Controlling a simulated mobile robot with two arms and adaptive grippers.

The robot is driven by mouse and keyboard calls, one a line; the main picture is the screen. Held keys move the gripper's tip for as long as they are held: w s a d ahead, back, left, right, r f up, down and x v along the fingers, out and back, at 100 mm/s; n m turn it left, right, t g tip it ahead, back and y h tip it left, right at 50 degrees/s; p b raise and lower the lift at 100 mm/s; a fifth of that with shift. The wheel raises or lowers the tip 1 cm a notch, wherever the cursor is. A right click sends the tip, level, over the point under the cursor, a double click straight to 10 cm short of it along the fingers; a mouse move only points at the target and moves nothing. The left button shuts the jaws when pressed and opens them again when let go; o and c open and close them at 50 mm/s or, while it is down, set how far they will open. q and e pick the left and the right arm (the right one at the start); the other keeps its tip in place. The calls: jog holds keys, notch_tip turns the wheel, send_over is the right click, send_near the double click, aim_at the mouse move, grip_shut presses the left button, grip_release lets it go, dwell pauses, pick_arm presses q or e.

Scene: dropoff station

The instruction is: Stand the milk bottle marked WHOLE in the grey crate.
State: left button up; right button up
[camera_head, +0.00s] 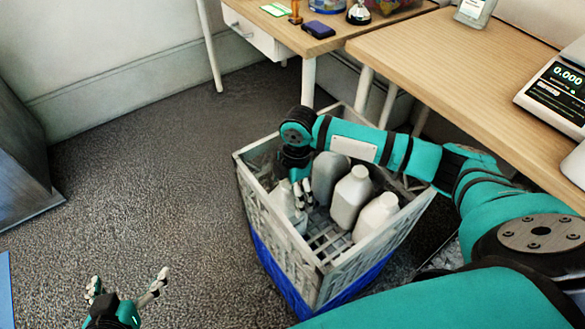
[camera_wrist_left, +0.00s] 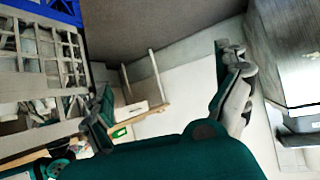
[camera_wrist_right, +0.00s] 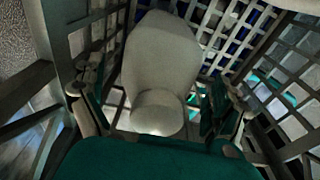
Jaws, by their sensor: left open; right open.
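The grey crate (camera_head: 330,277) is stacked on a blue crate (camera_head: 277,274) on the floor. Several pale milk bottles are in it: one (camera_head: 350,197) near the middle, one (camera_head: 376,215) at the near right, a greyer one (camera_head: 328,172) behind, and one (camera_head: 284,205) at the left. No WHOLE marking is legible. My right gripper (camera_head: 302,192) is down inside the crate, open. In the right wrist view a bottle (camera_wrist_right: 160,60) stands between its parted fingers, cap towards the camera. My left gripper (camera_head: 127,285) is open and empty above the floor, left of the crate.
A wooden table (camera_head: 450,50) is at the right, with a scale (camera_head: 560,92) and a jar (camera_head: 474,12). A smaller desk (camera_head: 290,38) stands behind the crate. The crate's lattice walls (camera_wrist_right: 230,35) are close around my right gripper.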

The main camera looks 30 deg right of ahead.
jog(key=r+p, duration=0.1)
jog(key=r, duration=0.3)
jog(key=shift+d, duration=0.2)
jog(key=r, duration=0.1)
jog(key=r+p, duration=0.1)
jog(key=r, duration=0.2)
jog(key=shift+w+d+p, duration=0.1)
jog(key=shift+d+p, duration=0.15)
jog(key=shift+p, duration=0.05)
jog(key=shift+d+r, duration=0.1)
jog(key=shift+r, duration=0.5)
pick_arm(q)
jog(key=s+a+f+g+y, duration=0.1)
jog(key=s+a+f+g, duration=0.1)
jog(key=s, duration=0.4)
jog(key=s+a+f+g, duration=0.2)
jog(key=s+f+g, duration=0.1)
jog(key=s+g, duration=0.2)
jog(key=shift+s+y, duration=0.4)
jog(key=shift+s, duration=0.05)
jog(key=shift+w, duration=0.1)
